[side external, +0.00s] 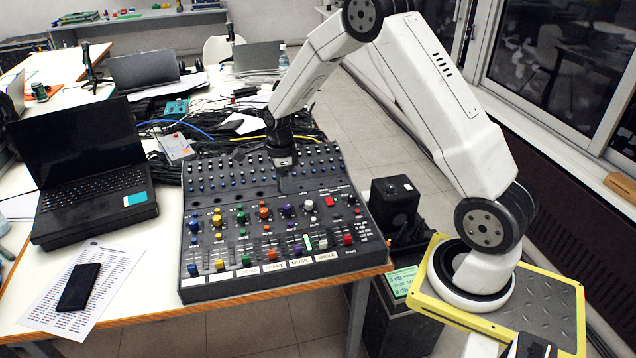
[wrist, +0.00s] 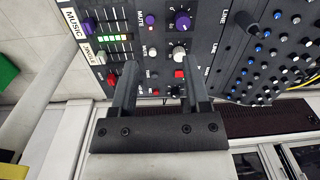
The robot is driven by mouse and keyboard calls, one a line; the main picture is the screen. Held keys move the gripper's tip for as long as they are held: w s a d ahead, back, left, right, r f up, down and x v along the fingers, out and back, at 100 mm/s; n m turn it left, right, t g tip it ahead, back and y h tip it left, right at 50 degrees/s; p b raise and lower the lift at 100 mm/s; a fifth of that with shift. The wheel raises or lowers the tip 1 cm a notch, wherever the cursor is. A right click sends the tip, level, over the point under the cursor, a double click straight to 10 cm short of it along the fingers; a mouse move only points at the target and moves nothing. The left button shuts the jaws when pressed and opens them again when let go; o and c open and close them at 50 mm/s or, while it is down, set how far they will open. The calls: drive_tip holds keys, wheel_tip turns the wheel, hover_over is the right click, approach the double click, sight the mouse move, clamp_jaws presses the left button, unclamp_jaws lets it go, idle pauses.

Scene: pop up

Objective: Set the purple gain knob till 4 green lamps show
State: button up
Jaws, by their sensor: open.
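The dark mixing console lies on the table, its front edge (side external: 285,285) along the table edge. A purple knob (side external: 288,210) stands on its middle part, left of a white knob (side external: 309,205). In the wrist view a larger purple knob (wrist: 182,20) is near the top, with a smaller purple knob (wrist: 150,20) beside it. A row of lit green lamps (wrist: 115,38) shows by the faders; their exact number is hard to read. My gripper (wrist: 160,68) is open and empty. In the side view my gripper (side external: 284,165) is over the console's rear knob rows, apart from the purple knob.
Loose cables (side external: 215,130) lie behind. A phone (side external: 78,287) rests on paper.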

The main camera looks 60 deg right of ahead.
sight(287, 206)
drive_tip(key=d+f+m, duration=0.1)
drive_tip(key=m, duration=0.1)
drive_tip(key=w+d+f+m, duration=0.1)
drive_tip(key=m, duration=0.1)
drive_tip(key=w+d+f+m, duration=0.1)
drive_tip(key=shift+d+f+m, duration=0.15)
drive_tip(key=shift+d+m, duration=0.25)
drive_tip(key=shift+f, duration=0.2)
drive_tip(key=shift+f, duration=4.25)
drive_tip(key=c, duration=0.7)
drive_tip(key=shift+n, duration=0.3)
